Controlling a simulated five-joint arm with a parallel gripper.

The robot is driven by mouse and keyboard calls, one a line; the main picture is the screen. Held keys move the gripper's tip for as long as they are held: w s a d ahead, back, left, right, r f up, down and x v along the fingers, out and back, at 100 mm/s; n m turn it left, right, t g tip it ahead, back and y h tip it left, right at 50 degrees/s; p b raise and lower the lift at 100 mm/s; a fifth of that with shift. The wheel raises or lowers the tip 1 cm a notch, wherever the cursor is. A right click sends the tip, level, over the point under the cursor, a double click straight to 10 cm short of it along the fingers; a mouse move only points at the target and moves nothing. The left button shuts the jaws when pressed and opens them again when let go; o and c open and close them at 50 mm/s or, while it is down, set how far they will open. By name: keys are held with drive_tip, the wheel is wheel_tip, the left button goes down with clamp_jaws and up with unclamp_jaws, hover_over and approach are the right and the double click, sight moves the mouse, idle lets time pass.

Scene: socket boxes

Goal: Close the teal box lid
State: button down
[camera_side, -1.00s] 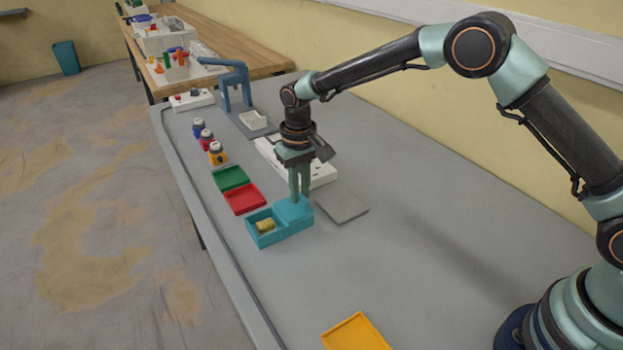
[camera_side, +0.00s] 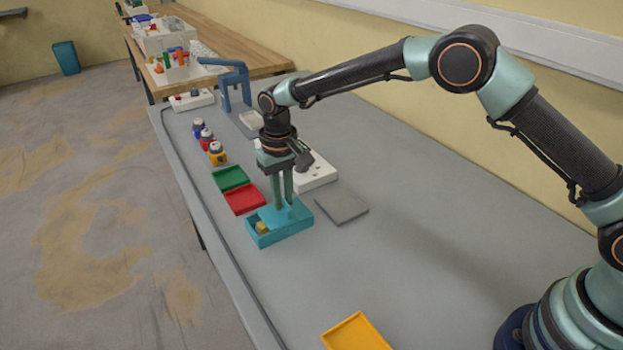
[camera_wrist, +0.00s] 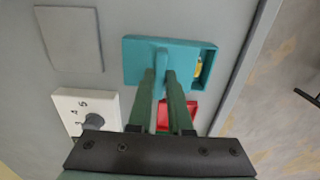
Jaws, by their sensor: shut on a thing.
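The teal box (camera_side: 282,237) stands on the grey table in the side view, and also shows in the wrist view (camera_wrist: 212,52). Its teal lid (camera_side: 283,216) lies partly over the box; in the wrist view the lid (camera_wrist: 140,62) leaves a gap at the box's right end. A yellow block (camera_side: 262,228) sits inside and shows through that gap, partly hidden by the lid. My gripper (camera_side: 283,204) points down and is shut on the lid's raised handle, which shows between the fingers in the wrist view (camera_wrist: 161,58).
Red (camera_side: 245,200) and green (camera_side: 230,178) trays lie just behind the box. A grey plate (camera_side: 341,208) and a white panel (camera_side: 316,174) lie to its right. Several small jars stand farther back. A yellow tray (camera_side: 354,334) is in front; the table between is clear.

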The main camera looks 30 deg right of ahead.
sight(270, 217)
drive_tip(key=shift+a+r, duration=0.1)
drive_tip(key=shift+a, duration=1.7)
drive_tip(key=c, duration=0.8)
unclamp_jaws()
drive_tip(key=shift+c, duration=0.2)
drive_tip(key=shift+d, duration=0.1)
wheel_tip(270, 217, up, 12)
